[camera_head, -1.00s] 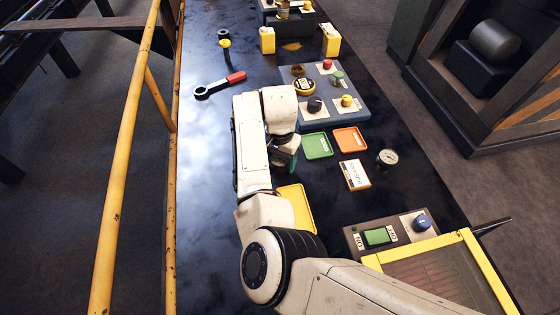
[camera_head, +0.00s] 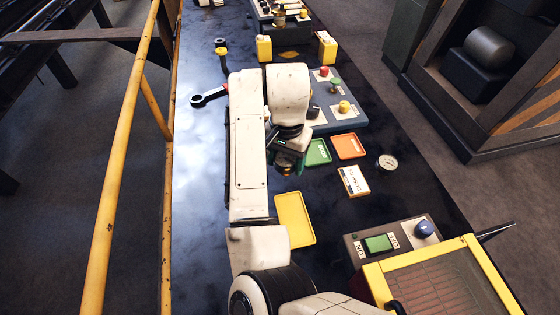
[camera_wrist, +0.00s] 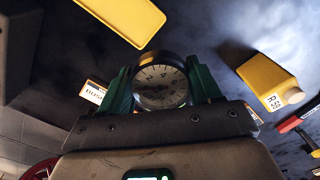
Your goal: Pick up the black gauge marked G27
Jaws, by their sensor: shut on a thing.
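My gripper (camera_head: 287,166) hangs above the dark bench, left of the green tray, with its fingers partly hidden by my arm in the head view. In the wrist view its green fingers (camera_wrist: 162,88) are shut on a round gauge (camera_wrist: 161,80) with a black rim and a pale dial facing the camera. No G27 mark is readable on it. A second round gauge (camera_head: 387,162) with a white dial lies on the bench, right of the trays and apart from my gripper.
A green tray (camera_head: 318,152), an orange tray (camera_head: 348,146) and a yellow tray (camera_head: 295,219) lie on the bench. A white-and-orange box (camera_head: 354,181) sits near the gauge. A control panel (camera_head: 352,122) stands behind. A yellow railing (camera_head: 125,150) runs along the left.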

